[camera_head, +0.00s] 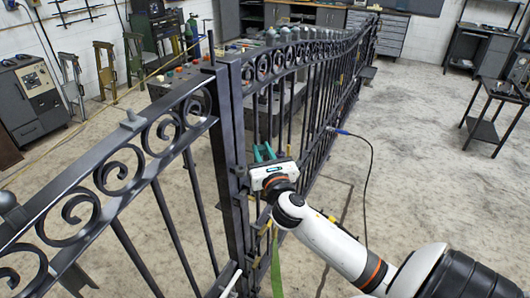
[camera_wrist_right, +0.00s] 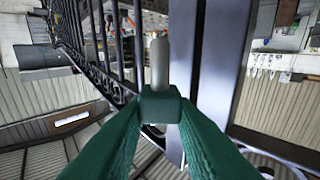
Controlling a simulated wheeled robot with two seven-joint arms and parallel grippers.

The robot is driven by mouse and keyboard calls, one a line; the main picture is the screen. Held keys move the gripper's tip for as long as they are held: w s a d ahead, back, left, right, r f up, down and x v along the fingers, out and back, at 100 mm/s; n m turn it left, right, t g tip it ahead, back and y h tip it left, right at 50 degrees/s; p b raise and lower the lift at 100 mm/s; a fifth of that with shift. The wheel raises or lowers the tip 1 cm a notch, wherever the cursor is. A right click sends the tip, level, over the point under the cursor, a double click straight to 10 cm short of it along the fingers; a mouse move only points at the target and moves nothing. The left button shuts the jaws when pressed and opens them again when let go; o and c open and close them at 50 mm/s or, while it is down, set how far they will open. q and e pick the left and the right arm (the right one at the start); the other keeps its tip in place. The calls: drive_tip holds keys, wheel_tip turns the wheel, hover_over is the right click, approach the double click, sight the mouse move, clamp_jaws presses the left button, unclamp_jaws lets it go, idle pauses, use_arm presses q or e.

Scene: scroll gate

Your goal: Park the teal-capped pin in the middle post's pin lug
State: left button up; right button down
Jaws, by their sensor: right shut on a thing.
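My right gripper (camera_head: 264,153) is beside the middle post (camera_head: 228,140) of the dark iron gate, just to its right. Its green fingers (camera_wrist_right: 160,108) are shut on the teal cap of the pin (camera_wrist_right: 160,100). In the head view the pin is too small to tell from the fingers. Small dark brackets (camera_head: 241,171) sit on the post near the gripper; I cannot tell which is the pin lug. My left gripper is out of view.
Scrolled gate panels run left (camera_head: 110,170) and back right (camera_head: 305,60) from the post. A blue-ended cable (camera_head: 370,165) trails from the right panel. The concrete floor at right is mostly clear.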

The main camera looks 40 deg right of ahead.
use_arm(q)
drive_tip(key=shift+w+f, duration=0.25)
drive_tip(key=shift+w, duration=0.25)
use_arm(e)
drive_tip(key=shift+w+a+f, duration=0.15)
drive_tip(key=shift+w+a, duration=0.1)
drive_tip(key=shift+w, duration=0.35)
